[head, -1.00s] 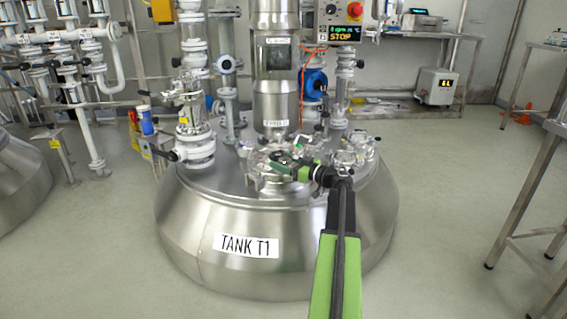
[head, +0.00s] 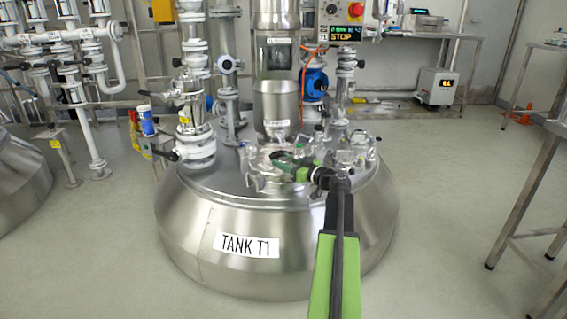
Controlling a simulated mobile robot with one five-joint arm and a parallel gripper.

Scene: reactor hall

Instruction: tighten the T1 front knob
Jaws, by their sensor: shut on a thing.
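Tank T1 (head: 185,225) is a wide steel vessel with a "TANK T1" label on its front. A round lid (head: 262,184) with clamp fittings around its rim sits on its top. My arm reaches in from the lower right. My gripper (head: 280,158) is over the lid, with its jaws shut on a small fitting there. This appears to be the T1 front knob, but the gripper hides it and it is too small to make out clearly.
A steel column (head: 275,90) rises behind the lid. White valves and pipes (head: 195,120) stand left of it, and glass fittings (head: 357,150) stand at the right of the tank top. A control box (head: 340,22) reads STOP. Open floor (head: 440,220) lies to the right.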

